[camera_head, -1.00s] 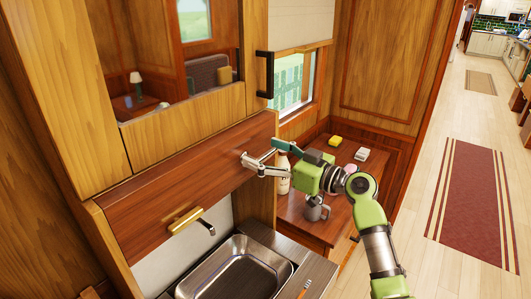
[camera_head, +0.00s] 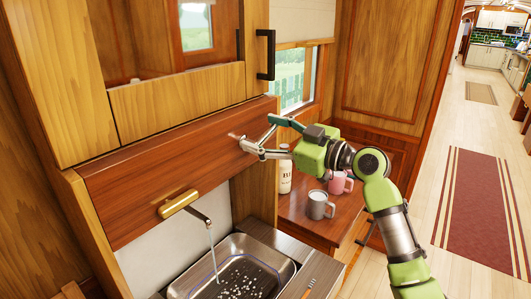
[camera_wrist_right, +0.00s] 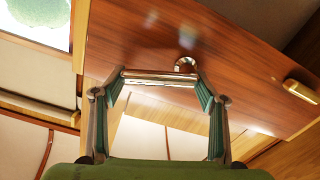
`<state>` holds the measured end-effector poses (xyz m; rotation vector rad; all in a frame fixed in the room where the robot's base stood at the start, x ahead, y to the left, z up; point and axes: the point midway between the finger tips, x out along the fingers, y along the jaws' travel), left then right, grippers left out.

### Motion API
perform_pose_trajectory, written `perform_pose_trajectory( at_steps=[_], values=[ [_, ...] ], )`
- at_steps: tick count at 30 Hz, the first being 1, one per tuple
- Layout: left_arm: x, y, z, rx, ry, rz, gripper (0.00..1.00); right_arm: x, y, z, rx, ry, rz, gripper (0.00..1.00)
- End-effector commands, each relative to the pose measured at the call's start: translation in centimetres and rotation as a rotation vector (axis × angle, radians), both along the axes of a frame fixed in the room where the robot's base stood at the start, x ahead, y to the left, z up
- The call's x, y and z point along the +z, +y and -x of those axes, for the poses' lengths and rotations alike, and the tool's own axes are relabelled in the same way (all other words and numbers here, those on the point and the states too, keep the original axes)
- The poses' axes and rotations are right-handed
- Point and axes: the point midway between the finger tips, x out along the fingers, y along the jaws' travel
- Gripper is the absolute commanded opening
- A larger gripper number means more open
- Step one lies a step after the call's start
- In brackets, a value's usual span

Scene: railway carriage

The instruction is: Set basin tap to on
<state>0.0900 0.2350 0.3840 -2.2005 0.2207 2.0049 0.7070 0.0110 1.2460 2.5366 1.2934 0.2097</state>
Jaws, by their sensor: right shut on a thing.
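The basin (camera_head: 232,262) is a steel sink at the bottom of the head view. Its spout (camera_head: 201,217) comes out below a wooden panel, and a stream of water runs from it into the basin. A chrome lever is mounted on the panel by a round base (camera_wrist_right: 186,65); its bar (camera_wrist_right: 150,79) lies across between my fingertips in the wrist view. My right gripper (camera_head: 257,143) is at the panel's right end, shut on this lever. The fingers partly hide the lever in the head view. My left gripper is not in view.
A brass handle (camera_head: 179,203) sits on the panel's lower edge. A grey mug (camera_head: 318,206), a pink mug (camera_head: 340,183) and a white bottle (camera_head: 285,175) stand on the wooden counter beneath my right arm. The floor on the right, with a red rug (camera_head: 480,205), is clear.

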Motion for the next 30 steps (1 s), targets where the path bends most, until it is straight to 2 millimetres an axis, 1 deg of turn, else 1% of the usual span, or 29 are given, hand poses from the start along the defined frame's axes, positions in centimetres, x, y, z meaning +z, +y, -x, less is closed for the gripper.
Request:
perform_pose_trajectory(
  at_steps=[1, 3, 9, 12, 18, 30],
  values=[
    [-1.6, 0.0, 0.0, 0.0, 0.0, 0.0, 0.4, -0.5, -0.1, -0.1, -0.005, -0.032, 0.019, 0.27],
    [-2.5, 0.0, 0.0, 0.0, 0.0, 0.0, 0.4, -0.3, -0.1, 0.0, -0.006, -0.067, 0.044, 0.27],
    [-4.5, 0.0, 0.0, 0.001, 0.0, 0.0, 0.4, 0.3, 0.1, 0.2, -0.006, -0.156, 0.109, 0.27],
    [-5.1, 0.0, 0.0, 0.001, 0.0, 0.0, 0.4, 0.5, 0.2, 0.3, -0.005, -0.189, 0.134, 0.27],
    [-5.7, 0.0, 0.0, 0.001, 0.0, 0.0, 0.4, 0.8, 0.2, 0.4, -0.005, -0.228, 0.162, 0.27],
    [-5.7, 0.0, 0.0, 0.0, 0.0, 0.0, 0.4, 1.0, 0.3, 0.5, -0.005, -0.238, 0.169, 0.27]
  ],
)
